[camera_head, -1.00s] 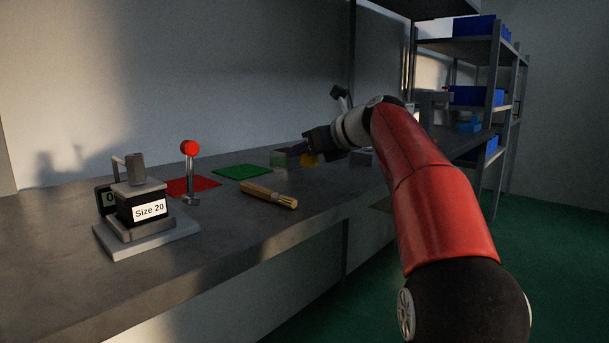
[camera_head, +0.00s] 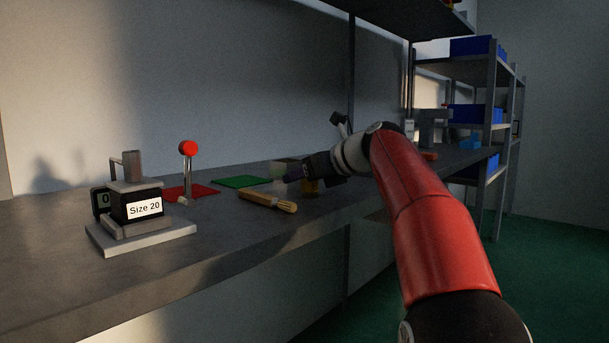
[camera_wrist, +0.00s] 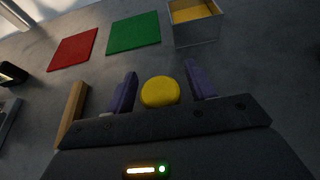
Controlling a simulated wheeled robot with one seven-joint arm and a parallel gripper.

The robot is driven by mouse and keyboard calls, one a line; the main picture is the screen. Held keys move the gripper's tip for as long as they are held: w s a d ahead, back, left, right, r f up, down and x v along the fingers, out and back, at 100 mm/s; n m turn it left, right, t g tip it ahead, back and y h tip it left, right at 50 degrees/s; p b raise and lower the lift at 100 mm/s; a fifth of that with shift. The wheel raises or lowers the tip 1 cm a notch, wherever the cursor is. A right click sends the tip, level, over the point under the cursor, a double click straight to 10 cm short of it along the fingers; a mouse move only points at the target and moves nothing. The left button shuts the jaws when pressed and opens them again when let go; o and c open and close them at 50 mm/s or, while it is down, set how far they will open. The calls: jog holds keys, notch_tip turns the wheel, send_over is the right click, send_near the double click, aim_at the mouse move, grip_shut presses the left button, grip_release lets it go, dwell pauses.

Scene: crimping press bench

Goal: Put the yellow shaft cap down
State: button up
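The yellow shaft cap (camera_wrist: 160,92) shows its round top between the two purple fingers of my gripper (camera_wrist: 160,88) in the wrist view. A gap shows on each side of it, so the fingers look open around it and not touching.
A clear bin (camera_wrist: 196,27) with yellow inside stands beyond the gripper, beside a green mat (camera_wrist: 134,34) and a red mat (camera_wrist: 74,48). A tan handled tool (camera_head: 267,202) lies to the left. The "Size 20" press (camera_head: 137,205) stands farther left on the bench (camera_head: 215,240).

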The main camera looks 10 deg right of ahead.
jog(key=shift+r, duration=0.15)
jog(key=p+v, duration=0.1)
jog(key=v, duration=1)
jog(key=shift+s+d, duration=0.1)
jog(key=shift+s, duration=0.05)
jog(key=shift+s+d, duration=0.2)
jog(key=shift+s, duration=0.1)
